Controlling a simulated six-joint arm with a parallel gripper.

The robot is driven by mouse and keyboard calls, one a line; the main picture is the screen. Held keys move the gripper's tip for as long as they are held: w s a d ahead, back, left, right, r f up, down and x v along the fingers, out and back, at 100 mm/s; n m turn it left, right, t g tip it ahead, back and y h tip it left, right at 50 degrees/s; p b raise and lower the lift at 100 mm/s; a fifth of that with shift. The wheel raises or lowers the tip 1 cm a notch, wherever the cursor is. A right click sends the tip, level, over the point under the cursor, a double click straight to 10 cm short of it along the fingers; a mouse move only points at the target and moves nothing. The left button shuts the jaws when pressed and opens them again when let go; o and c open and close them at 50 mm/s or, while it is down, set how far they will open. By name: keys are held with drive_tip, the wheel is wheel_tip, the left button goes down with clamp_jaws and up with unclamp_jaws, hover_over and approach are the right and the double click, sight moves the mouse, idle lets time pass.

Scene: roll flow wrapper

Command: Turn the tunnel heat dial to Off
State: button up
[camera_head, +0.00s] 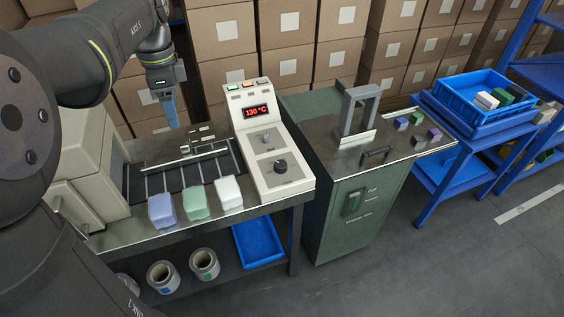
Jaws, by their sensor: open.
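The control panel (262,187) is a cream box on the right end of the metal bench. Its red display (256,113) reads 130 °C. A black round dial (281,166) sits on its lower plate, and a smaller pale knob (266,137) sits above it. The lettering around both is too small to read, so I cannot tell which is the tunnel heat dial or where either points. My gripper (171,113) hangs behind the bench, left of the panel, pointing down. It is open, apart from the panel and both knobs; no held object shows.
Blue, green and white blocks (196,203) line the bench front beside the panel. Coloured buttons (248,84) top the panel. A green cabinet (345,215) with an upright handle frame (360,100) stands to the right. Stacked cartons (290,40) fill the back. Open air lies above the panel.

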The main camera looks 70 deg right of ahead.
drive_tip(key=s+d+f+m+t+y, duration=0.1)
drive_tip(key=s+d+f, duration=0.2)
drive_tip(key=s+d, duration=0.3)
drive_tip(key=s+d+f+m+t+y, duration=0.1)
drive_tip(key=s+d+f, duration=0.25)
drive_tip(key=d, duration=0.45)
drive_tip(key=t, duration=0.2)
approach(281, 164)
drive_tip(key=shift+m, duration=0.4)
drive_tip(key=x, duration=0.8)
drive_tip(key=shift+w+f, duration=0.1)
drive_tip(key=shift+f, duration=0.2)
drive_tip(key=c, duration=1)
